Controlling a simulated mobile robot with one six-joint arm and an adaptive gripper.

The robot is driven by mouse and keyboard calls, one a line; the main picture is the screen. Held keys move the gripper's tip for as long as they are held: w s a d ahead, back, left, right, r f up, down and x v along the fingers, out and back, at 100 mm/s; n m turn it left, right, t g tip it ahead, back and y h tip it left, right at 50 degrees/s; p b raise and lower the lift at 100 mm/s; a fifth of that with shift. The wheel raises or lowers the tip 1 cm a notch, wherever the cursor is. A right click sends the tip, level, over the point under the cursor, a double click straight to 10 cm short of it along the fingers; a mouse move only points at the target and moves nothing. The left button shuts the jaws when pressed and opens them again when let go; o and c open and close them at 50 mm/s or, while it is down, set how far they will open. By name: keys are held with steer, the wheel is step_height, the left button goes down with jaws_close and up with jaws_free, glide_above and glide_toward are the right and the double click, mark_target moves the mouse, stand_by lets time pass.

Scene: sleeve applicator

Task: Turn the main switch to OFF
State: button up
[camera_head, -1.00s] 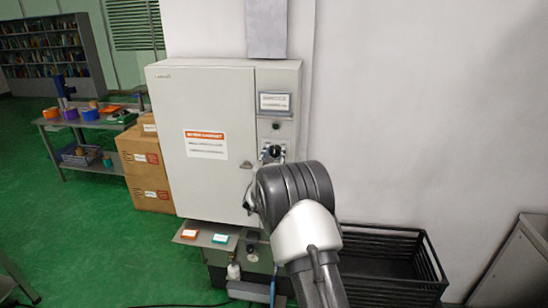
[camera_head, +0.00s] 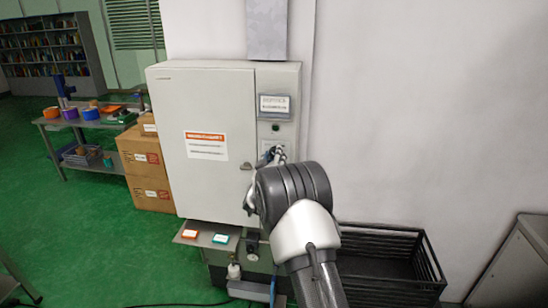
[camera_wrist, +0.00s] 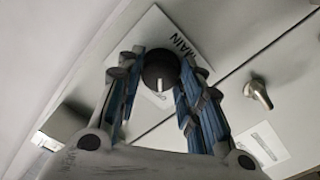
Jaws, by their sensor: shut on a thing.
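The main switch is a round black knob (camera_wrist: 160,66) with a white pointer mark, on a pale plate (camera_wrist: 183,25) lettered MAIN. In the wrist view the mark points down the picture, toward my palm. Small lettering beside the mark is too cut off to read. My gripper (camera_wrist: 157,80) has its blue-padded fingers on both sides of the knob and is shut on it. In the head view my gripper (camera_head: 276,155) is at the right-hand strip of the grey cabinet (camera_head: 170,115), and its fingers mostly hide the knob.
A door handle (camera_wrist: 258,94) sits close to the right finger in the wrist view. A small shelf (camera_head: 212,232) with orange and green blocks juts out below the cabinet. A black crate (camera_head: 400,285) stands at right, and cardboard boxes (camera_head: 143,170) at left.

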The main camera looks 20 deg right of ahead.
stand_by(0.4)
steer(key=o, duration=1.1)
steer(key=shift+c, duration=0.2)
steer(key=v, duration=1.2)
